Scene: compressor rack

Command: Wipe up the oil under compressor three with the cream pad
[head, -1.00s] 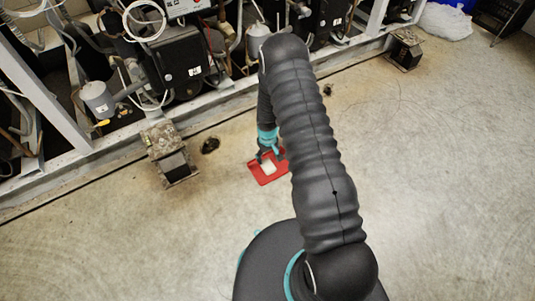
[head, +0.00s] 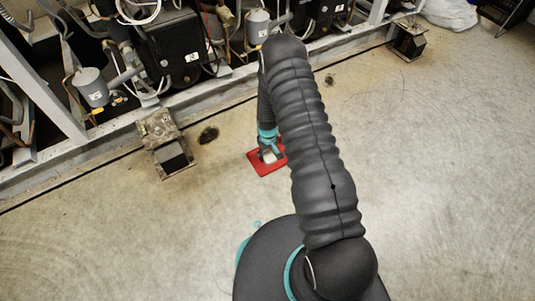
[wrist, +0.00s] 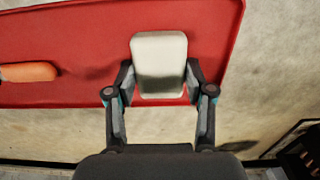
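The cream pad (wrist: 158,62) lies on a red tray (wrist: 60,30) on the floor. In the head view, the pad (head: 269,157) shows small on the tray (head: 264,170). My gripper (wrist: 159,68) is open, its fingertips on either side of the pad's near half, close to its edges; contact is unclear. In the head view, my gripper (head: 270,150) is low over the tray. A dark oily stain (head: 208,134) lies on the floor in front of the rack, and a smaller one (head: 329,80) lies farther right. I cannot read which compressor is three.
An orange handle-like thing (wrist: 28,72) lies on the tray. The compressor rack (head: 100,135) runs along the back. A dirty metal foot block (head: 168,153) stands left of the larger stain, another (head: 409,42) at the far right. The floor (head: 450,190) at right is clear.

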